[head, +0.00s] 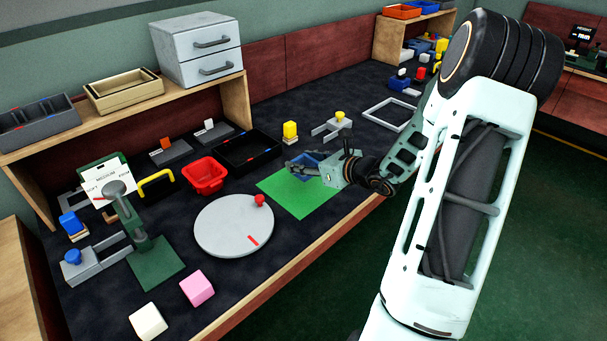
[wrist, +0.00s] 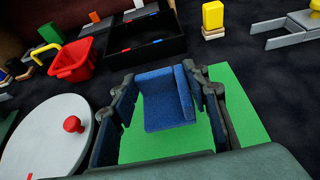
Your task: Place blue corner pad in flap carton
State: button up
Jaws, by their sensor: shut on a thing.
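The blue corner pad (wrist: 166,98) is an L-shaped blue piece between the two fingers of my gripper (wrist: 168,93) in the wrist view. My gripper is shut on it, with one finger at each side. In the head view the pad (head: 304,165) and my gripper (head: 302,168) are over the green mat (head: 298,200). How high the pad is above the mat is hard to tell. I cannot make out a carton with flaps in either view.
A grey round plate (head: 230,226) with a red knob lies nearer the front. A yellow block (head: 290,131) stands behind the mat. A grey frame (head: 391,113) lies to the right.

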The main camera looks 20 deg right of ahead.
jog(key=shift+w+d+f, duration=0.2)
jog(key=shift+w+f, duration=0.2)
jog(key=shift+f, duration=0.15)
jog(key=shift+w+d+f, duration=0.15)
jog(key=shift+w+f, duration=0.2)
jog(key=shift+f, duration=0.2)
jog(key=shift+f+b, duration=0.45)
jog(key=shift+f, duration=0.9)
jog(key=shift+f, duration=0.1)
jog(key=o, duration=0.8)
